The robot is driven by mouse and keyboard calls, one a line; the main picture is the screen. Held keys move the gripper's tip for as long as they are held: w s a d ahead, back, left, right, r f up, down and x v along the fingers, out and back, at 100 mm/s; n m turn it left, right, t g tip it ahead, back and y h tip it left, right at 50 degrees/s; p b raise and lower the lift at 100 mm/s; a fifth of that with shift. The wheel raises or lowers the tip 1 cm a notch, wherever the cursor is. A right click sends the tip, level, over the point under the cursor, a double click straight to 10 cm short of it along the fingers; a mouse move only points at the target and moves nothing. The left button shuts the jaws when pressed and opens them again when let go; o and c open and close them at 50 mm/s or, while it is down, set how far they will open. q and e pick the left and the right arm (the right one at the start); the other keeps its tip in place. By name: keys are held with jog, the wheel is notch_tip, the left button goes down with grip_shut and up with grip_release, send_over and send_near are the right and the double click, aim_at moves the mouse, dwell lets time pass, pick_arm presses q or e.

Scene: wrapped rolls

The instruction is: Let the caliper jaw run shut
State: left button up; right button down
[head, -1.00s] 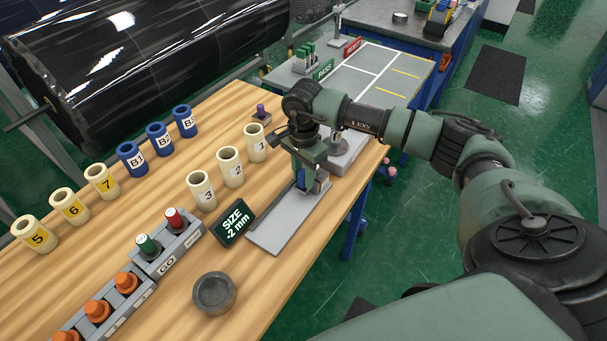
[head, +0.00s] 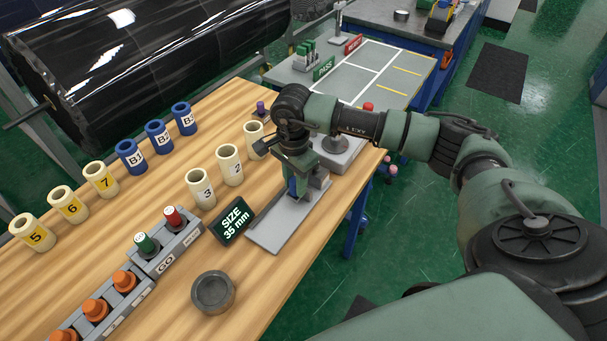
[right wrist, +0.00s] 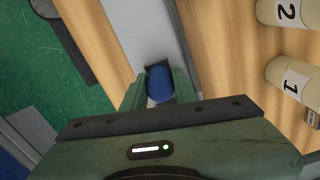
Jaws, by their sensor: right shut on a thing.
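The caliper is a grey flat rail (head: 268,236) lying along the right part of the wooden bench. My right gripper (head: 298,190) comes down over the rail from above and is shut on the blue grip of the caliper jaw (right wrist: 160,84), which sits between its fingers in the right wrist view. The gripper hides much of the jaw in the head view. A dark size display (head: 234,221) beside the rail reads "SIZE 35 mm". My left gripper is not in view.
Cream sleeves 3 (head: 201,190) and 2 (head: 230,166) stand left of the rail, with blue sleeves (head: 159,138) farther left. A GO gauge block (head: 166,250) and a dark round dish (head: 213,292) are in front. A grey pass/reject table (head: 345,83) lies behind.

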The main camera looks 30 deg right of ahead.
jog(key=a, duration=0.1)
jog(key=s+a, duration=0.1)
jog(key=a, duration=0.2)
jog(key=shift+s, duration=0.3)
jog(key=c, duration=1.1)
grip_release()
jog(key=shift+r+b, duration=0.3)
jog(key=shift+b, duration=0.05)
notch_tip(320, 180, up, 7)
jog(key=b, duration=0.2)
jog(key=shift+r, duration=0.15)
jog(key=shift+s, duration=0.1)
